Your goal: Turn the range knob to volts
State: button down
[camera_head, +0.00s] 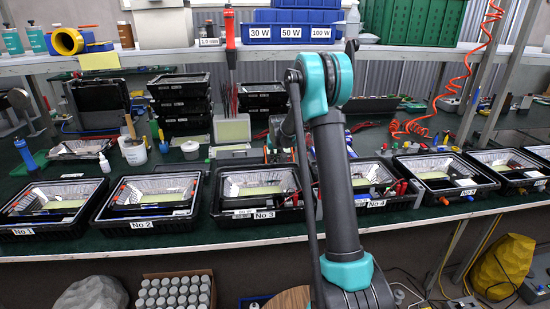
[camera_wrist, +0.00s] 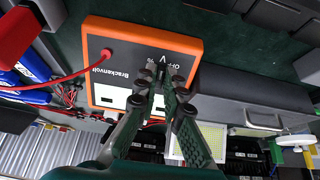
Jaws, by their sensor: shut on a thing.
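The meter (camera_wrist: 112,52) shows upside down in the wrist view. An "OFF" and a "V" mark show just beyond the fingertips. In the head view my arm covers the gripper and the meter.
Black trays with floodlight housings line the bench front, among them No 3 (camera_head: 262,214) and No 4 (camera_head: 376,201). Stacked black housings (camera_head: 181,105) stand behind. A grey box (camera_wrist: 238,112) lies right of the meter in the wrist view. The red lead (camera_wrist: 55,83) runs left.

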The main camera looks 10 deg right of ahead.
dwell(0.3)
jog(key=c, duration=1.6)
grip_release()
jog(key=shift+c, duration=0.2)
jog(key=v, duration=1.2)
